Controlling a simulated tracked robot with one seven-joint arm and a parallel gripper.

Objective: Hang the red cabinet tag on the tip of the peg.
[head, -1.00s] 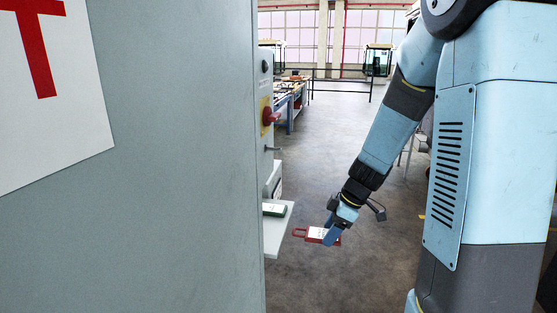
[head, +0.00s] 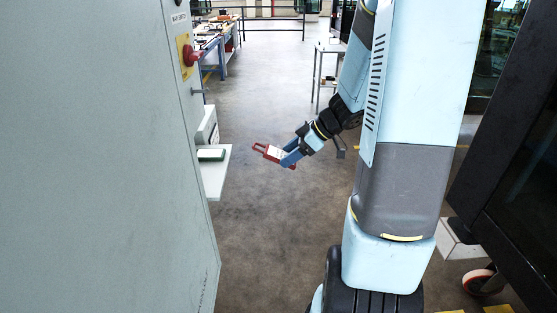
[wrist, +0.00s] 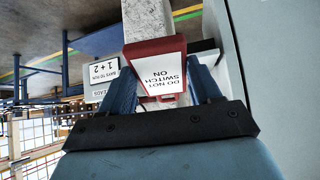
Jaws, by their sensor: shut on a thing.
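The red cabinet tag (head: 270,153) has a white label and a loop at its far-left end. My gripper (head: 289,157) is shut on it, and the tag is held in the air to the right of the cabinet (head: 95,170), loop toward the cabinet. In the wrist view the tag (wrist: 155,62) sits between the blue fingers (wrist: 162,90), its label reading "DO NOT SWITCH ON". A thin grey peg (head: 198,91) sticks out from the cabinet's side below the red switch (head: 189,55). The tag is apart from the peg, lower and to the right in the head view.
A workbench (head: 213,35) stands behind. A dark cabinet (head: 515,160) stands at the right. The floor between is clear.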

